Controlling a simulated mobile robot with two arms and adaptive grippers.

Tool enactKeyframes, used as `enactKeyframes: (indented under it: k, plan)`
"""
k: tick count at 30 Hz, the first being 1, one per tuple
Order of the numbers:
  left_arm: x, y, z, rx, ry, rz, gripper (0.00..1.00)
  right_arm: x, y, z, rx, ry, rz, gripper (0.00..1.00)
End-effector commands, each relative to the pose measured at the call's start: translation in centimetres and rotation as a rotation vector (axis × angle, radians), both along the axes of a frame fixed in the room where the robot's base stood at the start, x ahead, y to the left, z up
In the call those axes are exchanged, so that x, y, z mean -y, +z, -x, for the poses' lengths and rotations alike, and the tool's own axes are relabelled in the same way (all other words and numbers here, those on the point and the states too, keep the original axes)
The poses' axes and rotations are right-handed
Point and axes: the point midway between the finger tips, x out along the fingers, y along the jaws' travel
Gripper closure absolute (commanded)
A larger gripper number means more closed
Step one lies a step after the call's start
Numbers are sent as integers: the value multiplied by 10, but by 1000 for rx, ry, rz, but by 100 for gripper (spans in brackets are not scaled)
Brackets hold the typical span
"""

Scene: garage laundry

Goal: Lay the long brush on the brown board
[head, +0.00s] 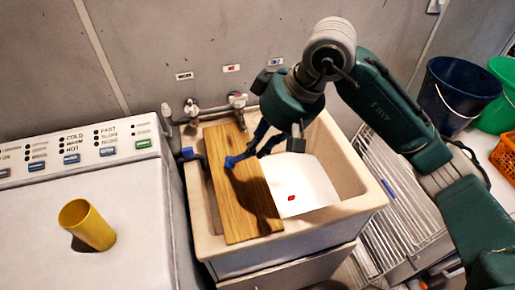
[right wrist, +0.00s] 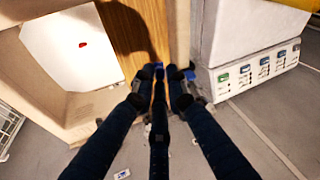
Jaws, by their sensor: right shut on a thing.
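The brown board (head: 240,215) lies across the left part of the sink, and its wood grain shows in the right wrist view (right wrist: 135,25). My right gripper (head: 245,156) is over the upper half of the board. Its dark fingers are closed together in the right wrist view (right wrist: 165,80). It is shut on the long brush, which is mostly hidden by the fingers; a bit of blue (right wrist: 160,72) shows at the fingertips. I cannot tell whether the brush touches the board. My left gripper is out of view.
The sink (head: 350,208) has a white surface (head: 305,190) with a red mark inside. Taps (head: 237,99) stand behind it. A white washer (head: 130,190) with a yellow cup (head: 87,224) is at left. A wire rack (head: 395,215) and buckets (head: 455,95) are at right.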

Motion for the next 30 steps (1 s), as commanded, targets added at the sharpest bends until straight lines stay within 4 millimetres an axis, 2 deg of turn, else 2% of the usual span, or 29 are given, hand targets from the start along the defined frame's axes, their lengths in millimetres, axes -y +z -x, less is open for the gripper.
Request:
enactKeyframes:
  k: [3,6,18,19,21,22,30]
  plan:
    - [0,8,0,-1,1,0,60,0,-17,1,-6,0,0,100]
    - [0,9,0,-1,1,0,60,0,-24,1,-2,1,-1,100]
    - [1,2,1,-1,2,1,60,0,-29,0,1,1,0,100]
    - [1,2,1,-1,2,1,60,0,-28,0,0,1,0,85]
    - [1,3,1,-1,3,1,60,0,-27,0,0,0,0,71]
    - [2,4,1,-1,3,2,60,0,-27,0,0,0,0,68]
    - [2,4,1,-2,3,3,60,0,-26,0,-1,1,0,68]
